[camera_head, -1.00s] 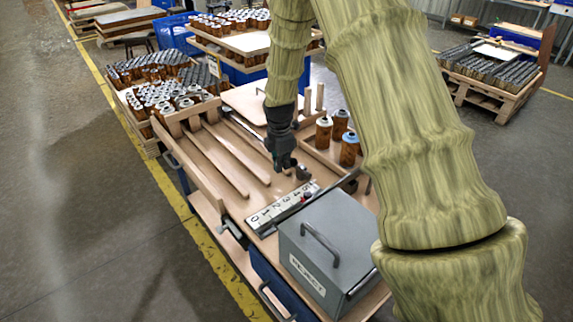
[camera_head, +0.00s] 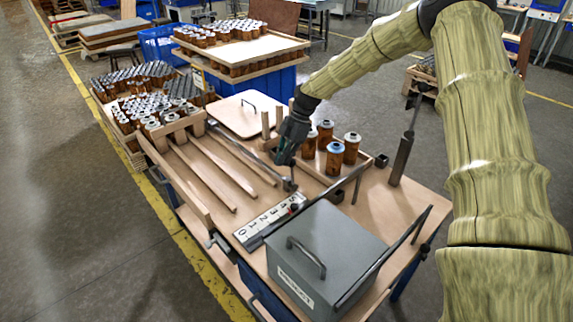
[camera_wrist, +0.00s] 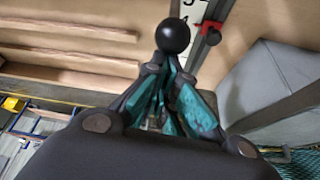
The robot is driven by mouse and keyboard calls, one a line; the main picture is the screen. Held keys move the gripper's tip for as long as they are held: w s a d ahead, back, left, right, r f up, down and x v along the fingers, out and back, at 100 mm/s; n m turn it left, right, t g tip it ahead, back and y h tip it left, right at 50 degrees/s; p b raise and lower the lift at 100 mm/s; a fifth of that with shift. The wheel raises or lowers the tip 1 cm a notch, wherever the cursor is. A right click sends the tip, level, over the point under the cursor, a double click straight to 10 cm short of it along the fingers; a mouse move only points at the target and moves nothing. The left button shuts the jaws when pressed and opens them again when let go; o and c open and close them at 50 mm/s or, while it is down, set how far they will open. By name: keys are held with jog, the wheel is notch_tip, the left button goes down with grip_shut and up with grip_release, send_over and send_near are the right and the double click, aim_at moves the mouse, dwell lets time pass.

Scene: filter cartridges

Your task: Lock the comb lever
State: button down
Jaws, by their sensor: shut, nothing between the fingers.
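In the head view a long grey metal bar (camera_head: 243,151) runs along the wooden bench between the rails and the cartridge tray. My gripper (camera_head: 281,160) is above and just behind that end, pointing down. In the wrist view a black ball knob (camera_wrist: 172,36) shows just beyond my teal fingertips (camera_wrist: 172,75). The fingers are shut with nothing between them. Whether they touch the knob is not clear. A white number strip (camera_head: 268,221) with a red marker (camera_head: 293,208) lies in front of the bar.
A grey reject box (camera_head: 330,250) stands at the near right. Several brown cartridges (camera_head: 334,158) stand right of my gripper. A dark upright post (camera_head: 402,160) is at the bench's right edge. Wooden rails (camera_head: 200,175) lie left, with bare bench between them.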

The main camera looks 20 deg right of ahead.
jog(key=d+y+b, duration=0.1)
jog(key=w+d+y+b, duration=0.1)
jog(key=d, duration=0.1)
jog(key=shift+d+g, duration=0.15)
jog(key=shift+g, duration=0.25)
jog(key=shift+w+d+g+y+b, duration=0.2)
jog(key=shift+d+y+b, duration=0.25)
jog(key=shift+d+b, duration=0.3)
jog(key=shift+w+d+g+y+b, duration=0.1)
jog(key=shift+w+d+y+b, duration=0.35)
jog(key=shift+d+b, duration=0.35)
jog(key=shift+w+d+g+y+b, duration=0.15)
jog(key=shift+d+y+b, duration=0.35)
jog(key=shift+d+b, duration=0.25)
jog(key=shift+d, duration=0.15)
jog(key=a+r, duration=0.3)
jog(key=a, duration=0.1)
jog(key=d+f+b+v, duration=0.1)
jog(key=v, duration=0.8)
jog(key=shift+d+r+b, duration=0.25)
jog(key=shift+r+b, duration=0.05)
